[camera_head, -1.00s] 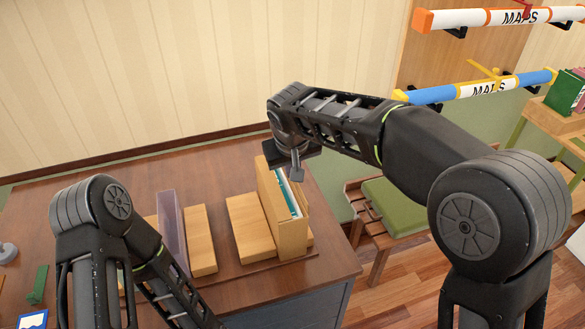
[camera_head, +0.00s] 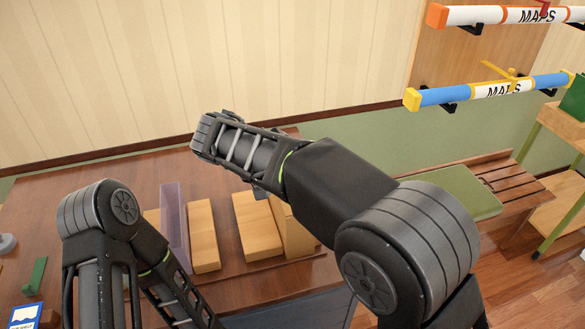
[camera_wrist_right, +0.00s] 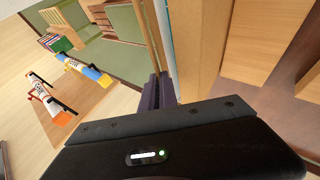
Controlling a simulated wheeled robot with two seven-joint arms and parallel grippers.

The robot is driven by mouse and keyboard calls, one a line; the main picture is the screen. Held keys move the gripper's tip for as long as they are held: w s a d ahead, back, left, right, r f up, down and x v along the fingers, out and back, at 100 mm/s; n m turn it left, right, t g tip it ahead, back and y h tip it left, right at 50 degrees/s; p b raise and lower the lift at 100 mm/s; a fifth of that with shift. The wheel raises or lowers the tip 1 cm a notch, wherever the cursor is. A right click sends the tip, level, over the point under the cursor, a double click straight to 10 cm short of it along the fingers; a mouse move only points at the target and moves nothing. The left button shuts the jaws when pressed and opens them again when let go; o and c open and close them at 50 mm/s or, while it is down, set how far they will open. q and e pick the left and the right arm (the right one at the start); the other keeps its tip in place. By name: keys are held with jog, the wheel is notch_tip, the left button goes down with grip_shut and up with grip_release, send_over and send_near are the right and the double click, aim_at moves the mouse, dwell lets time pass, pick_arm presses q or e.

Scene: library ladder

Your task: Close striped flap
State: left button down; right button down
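No striped flap can be picked out in either view. A light wooden box (camera_head: 297,235) stands near the right end of the brown desk, partly covered by my right arm. The right wrist view shows its wooden panels (camera_wrist_right: 200,45) close up, with a thin pale blue strip between them. My right gripper (camera_wrist_right: 160,92) has its dark fingers close together, beside the panels. I see nothing clearly held, and contact with the panels cannot be told. My right gripper is hidden behind its arm in the head view. My left gripper is below the head view's edge.
Light wooden blocks (camera_head: 202,238) and a purple translucent panel (camera_head: 174,222) stand left of the box on the desk (camera_head: 90,178). A bench with a green cushion (camera_head: 468,192) is to the right. Map tubes (camera_head: 490,90) hang on the wall.

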dwell(0.4)
jog(key=c, duration=1.6)
grip_release()
jog(key=shift+c, duration=0.2)
jog(key=v, duration=0.7)
jog(key=shift+s+a+r+b, duration=0.2)
jog(key=shift+s+b, duration=0.1)
jog(key=shift+b, duration=0.15)
